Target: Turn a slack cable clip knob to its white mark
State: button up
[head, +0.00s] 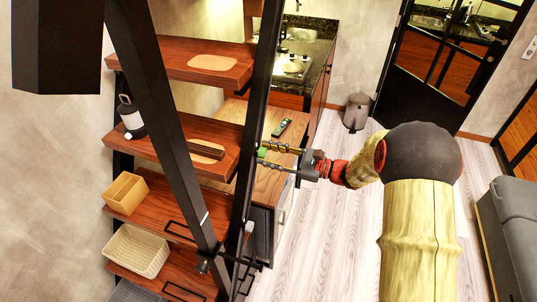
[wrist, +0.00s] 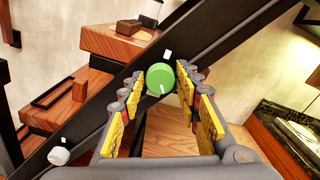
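A green round knob (wrist: 160,77) sits on the black sloping stair beam (wrist: 103,101). Its short white line shows at the knob's lower edge. A white mark (wrist: 167,54) is on the beam just above the knob, so line and mark are on opposite sides. The green knob also shows in the head view (head: 262,153). My gripper (head: 268,154) is open, its yellow-padded fingers on either side of the green knob in the wrist view. I cannot tell whether they touch it. A white knob (wrist: 59,156) sits lower on the beam, with a white mark (wrist: 65,140) above it.
Wooden treads (head: 190,60) hold a lantern (head: 130,117), a yellow box (head: 125,193) and a cream basket (head: 138,250). A wooden counter (head: 268,185) with a remote (head: 283,127) lies behind the beam. The floor (head: 325,235) is open; a grey sofa (head: 512,225) stands at right.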

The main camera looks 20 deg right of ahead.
jog(key=c, duration=0.6)
jog(key=shift+c, duration=0.6)
